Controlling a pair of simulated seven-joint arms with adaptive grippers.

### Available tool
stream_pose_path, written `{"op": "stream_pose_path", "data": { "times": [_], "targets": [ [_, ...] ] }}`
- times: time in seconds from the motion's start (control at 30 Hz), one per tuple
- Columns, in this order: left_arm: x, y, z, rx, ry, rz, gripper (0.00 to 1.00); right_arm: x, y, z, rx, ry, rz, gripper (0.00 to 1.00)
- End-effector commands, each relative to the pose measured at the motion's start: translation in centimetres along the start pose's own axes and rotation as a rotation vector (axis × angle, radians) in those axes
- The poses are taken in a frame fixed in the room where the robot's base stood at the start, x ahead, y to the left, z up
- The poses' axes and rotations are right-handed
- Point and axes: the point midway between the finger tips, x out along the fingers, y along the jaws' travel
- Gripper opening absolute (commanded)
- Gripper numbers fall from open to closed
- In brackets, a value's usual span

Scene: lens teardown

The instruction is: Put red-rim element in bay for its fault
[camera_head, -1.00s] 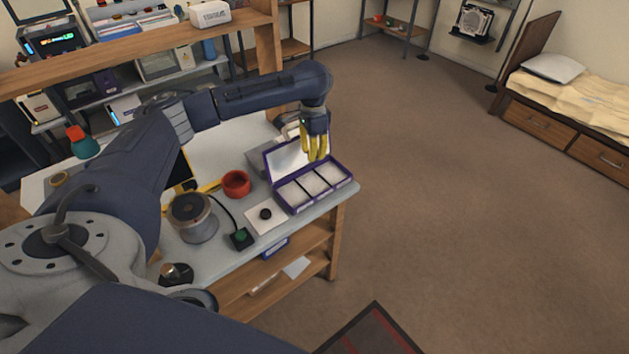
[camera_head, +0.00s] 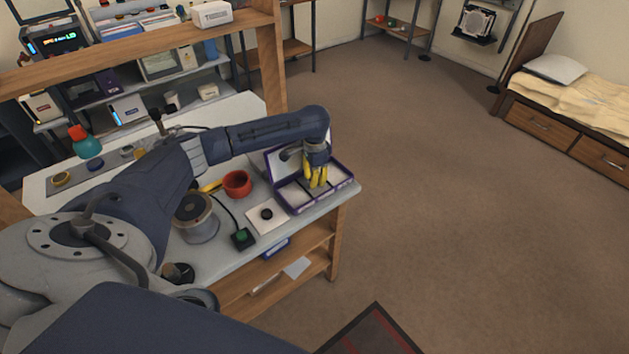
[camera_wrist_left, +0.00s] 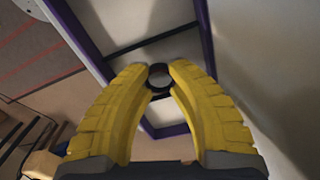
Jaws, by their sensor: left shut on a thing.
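My left gripper (camera_head: 315,181) is over the purple three-bay case (camera_head: 299,212), near the middle bay, with its yellow fingers pointing down. In the left wrist view the fingers (camera_wrist_left: 159,83) are shut on a small round element (camera_wrist_left: 158,92). Its rim looks dark, with a faint reddish tint inside. The case's purple wall (camera_wrist_left: 206,38) and a dark divider show beyond it. The element is hidden by the fingers in the head view. I cannot tell if it touches the bay floor. My right gripper is not in view.
A white pad (camera_head: 255,225) with a dark round piece (camera_head: 267,214) lies left of the case. A red bowl (camera_head: 237,184), a grey round device (camera_head: 195,217) and a green-button box (camera_head: 242,238) stand nearby. The case's raised lid (camera_head: 285,160) is behind the gripper.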

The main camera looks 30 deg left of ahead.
Motion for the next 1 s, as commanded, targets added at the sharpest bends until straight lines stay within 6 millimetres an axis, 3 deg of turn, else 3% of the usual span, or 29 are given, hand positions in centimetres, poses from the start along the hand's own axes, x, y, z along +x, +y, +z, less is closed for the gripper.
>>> {"op": "stream_pose_path", "data": {
  "times": [0.1,0.5,0.53,0.7,1.0],
  "targets": [
    [0.9,0.05,0.01,0.0,0.0,0.001,0.0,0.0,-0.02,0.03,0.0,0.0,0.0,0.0],
    [1.24,0.02,0.02,0.0,0.0,0.0,0.0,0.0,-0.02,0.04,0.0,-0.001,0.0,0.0],
    [1.19,0.0,0.01,0.0,0.0,0.0,0.23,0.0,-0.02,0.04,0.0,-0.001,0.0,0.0],
    [1.17,0.01,0.01,0.0,0.0,0.0,0.41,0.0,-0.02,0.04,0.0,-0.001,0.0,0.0],
    [0.91,0.01,0.0,0.001,0.001,0.0,0.41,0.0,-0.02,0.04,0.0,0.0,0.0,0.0]
  ]
}}
